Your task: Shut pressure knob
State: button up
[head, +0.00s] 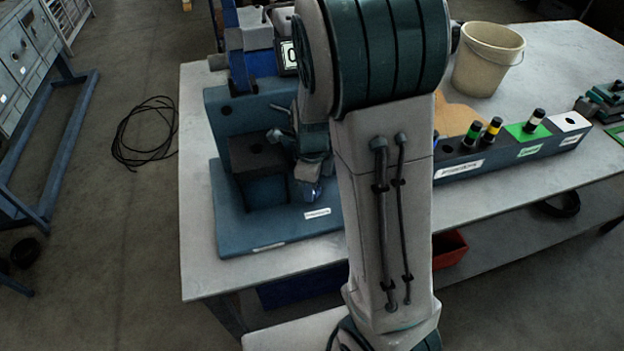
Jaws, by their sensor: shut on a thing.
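A blue test stand (230,215) with a flat base and an upright back plate stands on the left end of the table. A display (288,55) showing a digit sits above it, partly hidden by my arm. My gripper (308,190) points down at the right part of the stand, just above a white label on its base. It is shut on a small part there, which I take to be the pressure knob. The fingers cover most of it, so how far it is turned cannot be told.
A dark block (258,160) stands left of my gripper. A long rack (490,162) with several coloured-banded parts lies to the right, with a beige bucket (487,60) behind it. My arm hides the table's middle. A red bin (450,249) is below the tabletop.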

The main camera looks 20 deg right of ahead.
jog(key=shift+m, duration=0.3)
jog(key=o, duration=1)
jog(key=shift+r, duration=0.1)
notch_tip(320, 180, up, 14)
jog(key=shift+f, duration=0.15)
